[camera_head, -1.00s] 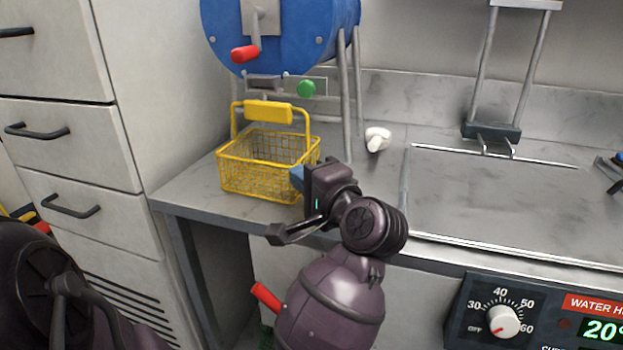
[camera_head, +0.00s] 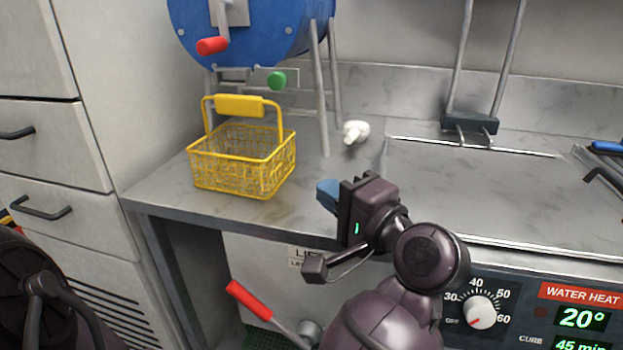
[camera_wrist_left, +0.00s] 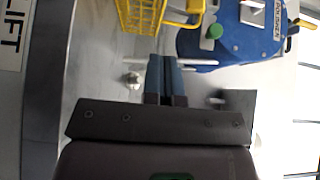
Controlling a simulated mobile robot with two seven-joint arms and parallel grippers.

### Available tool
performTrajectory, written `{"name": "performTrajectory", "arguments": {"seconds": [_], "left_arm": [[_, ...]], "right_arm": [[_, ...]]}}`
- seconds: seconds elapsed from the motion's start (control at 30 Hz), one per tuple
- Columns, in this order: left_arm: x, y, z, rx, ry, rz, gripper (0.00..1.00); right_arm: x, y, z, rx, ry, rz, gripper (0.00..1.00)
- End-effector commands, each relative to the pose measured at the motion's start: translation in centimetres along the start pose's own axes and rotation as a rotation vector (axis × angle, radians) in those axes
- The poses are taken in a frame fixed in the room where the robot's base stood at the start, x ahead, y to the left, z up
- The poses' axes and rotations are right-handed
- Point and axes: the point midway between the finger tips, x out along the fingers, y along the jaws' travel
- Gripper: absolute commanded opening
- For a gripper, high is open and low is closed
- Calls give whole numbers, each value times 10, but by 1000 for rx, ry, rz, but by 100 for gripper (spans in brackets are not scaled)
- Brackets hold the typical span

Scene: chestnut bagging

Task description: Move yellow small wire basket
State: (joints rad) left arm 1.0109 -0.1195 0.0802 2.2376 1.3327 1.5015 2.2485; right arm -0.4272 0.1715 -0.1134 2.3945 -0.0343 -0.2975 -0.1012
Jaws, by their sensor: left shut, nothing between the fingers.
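The yellow small wire basket (camera_head: 242,158) stands upright on the left part of the metal counter, its handle raised with a solid yellow grip on top. In the left wrist view the basket (camera_wrist_left: 142,14) is cut off by the top edge. My left gripper (camera_head: 327,193) is at the counter's front edge, to the right of the basket and apart from it. Its blue fingers (camera_wrist_left: 165,78) are closed together with nothing between them. My right gripper is in neither view.
A blue drum machine (camera_head: 265,30) on metal legs stands behind the basket, with a red-handled crank and a green knob (camera_head: 277,81). A white fitting (camera_head: 355,131) lies right of it. A red-handled lever (camera_head: 248,299) sticks out below the counter. A flat metal panel (camera_head: 480,190) lies right.

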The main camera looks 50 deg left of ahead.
Motion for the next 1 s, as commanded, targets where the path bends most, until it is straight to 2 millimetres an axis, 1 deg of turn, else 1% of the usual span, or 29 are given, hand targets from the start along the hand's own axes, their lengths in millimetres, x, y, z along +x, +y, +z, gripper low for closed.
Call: {"name": "performTrajectory", "arguments": {"seconds": [0.03, 0.1, 0.2, 0.53, 0.73, 0.83, 0.93, 1.0], "left_arm": [[-6, 0, 0, 1, 1, 0, 0], [-13, 0, 0, 1, 1, 1, 0], [-19, 0, 0, 0, -1, 0, 0], [-22, 0, 0, 0, -1, 0, 0], [-22, 0, 0, 0, -1, 0, 31], [-21, -2, 2, -1, -3, -2, 46], [-19, -11, 7, -1, -8, -7, 61], [-16, -22, 14, -1, -16, -15, 72]], "right_arm": [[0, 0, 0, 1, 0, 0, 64], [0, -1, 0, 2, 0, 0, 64], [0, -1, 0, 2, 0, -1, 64], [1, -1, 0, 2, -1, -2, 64], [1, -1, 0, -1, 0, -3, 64], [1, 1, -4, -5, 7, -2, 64], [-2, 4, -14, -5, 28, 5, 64], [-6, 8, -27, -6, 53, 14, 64]]}}
